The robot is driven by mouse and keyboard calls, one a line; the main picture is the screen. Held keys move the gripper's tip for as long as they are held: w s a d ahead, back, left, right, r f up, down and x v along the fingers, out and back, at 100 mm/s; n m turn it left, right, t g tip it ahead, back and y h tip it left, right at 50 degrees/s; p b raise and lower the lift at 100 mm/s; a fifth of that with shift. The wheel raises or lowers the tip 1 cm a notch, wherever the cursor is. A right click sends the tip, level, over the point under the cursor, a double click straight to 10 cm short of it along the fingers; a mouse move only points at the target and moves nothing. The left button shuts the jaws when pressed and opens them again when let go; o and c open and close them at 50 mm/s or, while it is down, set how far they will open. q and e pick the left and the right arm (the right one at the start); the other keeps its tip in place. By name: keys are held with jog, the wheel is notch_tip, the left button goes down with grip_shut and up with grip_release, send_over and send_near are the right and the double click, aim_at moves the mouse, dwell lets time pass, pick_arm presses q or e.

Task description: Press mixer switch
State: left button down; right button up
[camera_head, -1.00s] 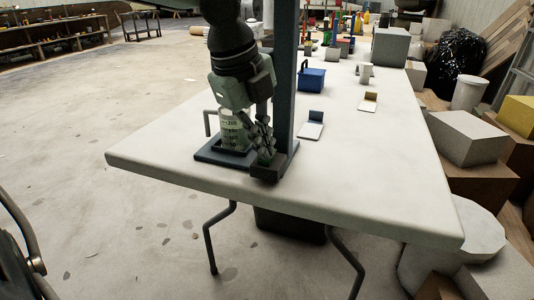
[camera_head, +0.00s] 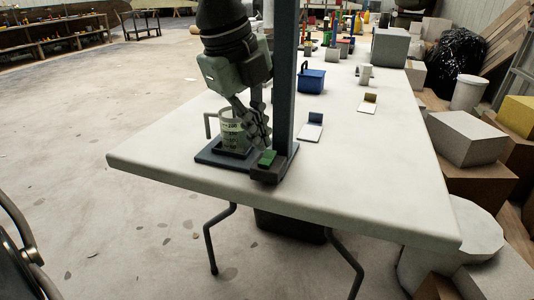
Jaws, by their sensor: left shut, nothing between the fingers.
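The mixer stands near the front edge of the table, with a dark upright post (camera_head: 285,85) and a flat base plate (camera_head: 208,156). Its switch (camera_head: 267,158) is a green block on a dark box (camera_head: 267,174) at the base's front right corner. A whitish labelled cup (camera_head: 231,130) stands on the base, partly hidden by my gripper. My left gripper (camera_head: 264,143) points down with its fingers shut and empty, just above and behind the green switch. A small gap seems to show between them. My right gripper is not in view.
A blue bin (camera_head: 311,80), a small dark-backed bracket (camera_head: 311,128) and a tan-backed one (camera_head: 368,103) sit farther back on the white table (camera_head: 380,190). The table's right front is clear. Boxes (camera_head: 467,137) stand along its right side.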

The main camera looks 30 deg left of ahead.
pick_arm(q)
jog(key=s+p+v, duration=0.1)
jog(key=v, duration=0.5)
jog(key=shift+d+f+p, duration=0.25)
jog(key=shift+d+p, duration=0.05)
jog(key=shift+d, duration=0.25)
jog(key=shift+s+f, duration=0.1)
jog(key=shift+s, duration=0.05)
